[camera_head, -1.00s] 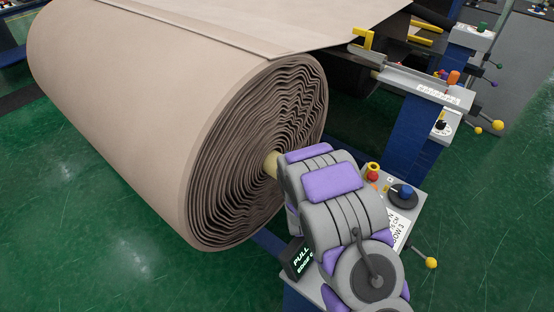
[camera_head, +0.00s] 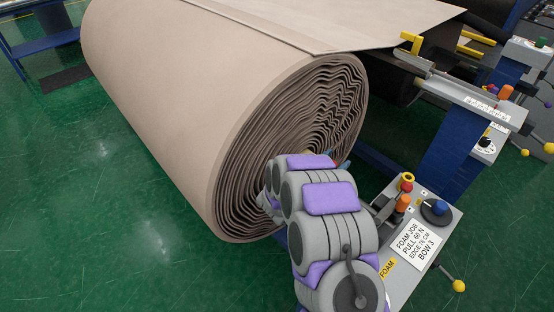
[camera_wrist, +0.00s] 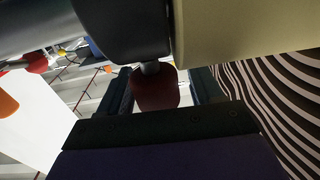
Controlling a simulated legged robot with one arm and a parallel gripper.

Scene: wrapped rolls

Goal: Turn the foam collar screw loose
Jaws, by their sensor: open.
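In the wrist view a dark red screw knob (camera_wrist: 155,92) stands on a short grey stem under a dark collar block (camera_wrist: 122,32). The collar sits against a pale tan core or shaft (camera_wrist: 245,32). My gripper (camera_wrist: 163,88) is open, with one dark finger on each side of the knob. I cannot tell whether either finger touches it. In the head view my arm hides the collar and most of the gripper at the end of the large beige foam roll (camera_head: 190,95). The roll's layered end fills the right of the wrist view (camera_wrist: 270,105).
A grey control panel (camera_head: 377,297) stands right of my arm, with an orange knob (camera_head: 403,204), a blue knob (camera_head: 438,208), a printed sign (camera_head: 415,246) and a yellow-ball lever (camera_head: 459,286). A blue post (camera_head: 452,150) rises behind it. Open green floor (camera_head: 110,200) lies left.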

